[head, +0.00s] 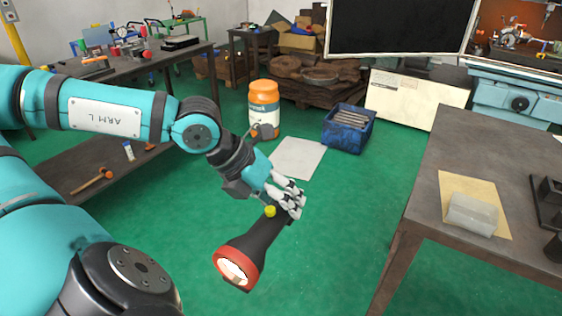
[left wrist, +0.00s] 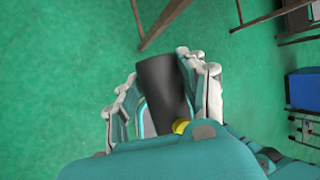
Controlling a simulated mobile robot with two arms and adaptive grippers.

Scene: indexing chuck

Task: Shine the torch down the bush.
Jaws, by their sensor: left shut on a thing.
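A black torch (head: 257,243) with a red head and a yellow button hangs over the green floor. Its lens end points down and to the left, toward the viewer. My left gripper (head: 289,198) is shut around the torch's handle. In the left wrist view the black handle (left wrist: 160,85) lies between the white fingers of the left gripper (left wrist: 163,95). I cannot make out a bush for certain in either view. My right gripper is not in view.
A table (head: 480,150) stands at right with a clear block (head: 472,214) on tan paper and dark metal parts (head: 550,200) at its edge. A workbench (head: 75,165) is at left. A blue crate (head: 347,130) and orange-white drum (head: 264,108) stand on the floor behind.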

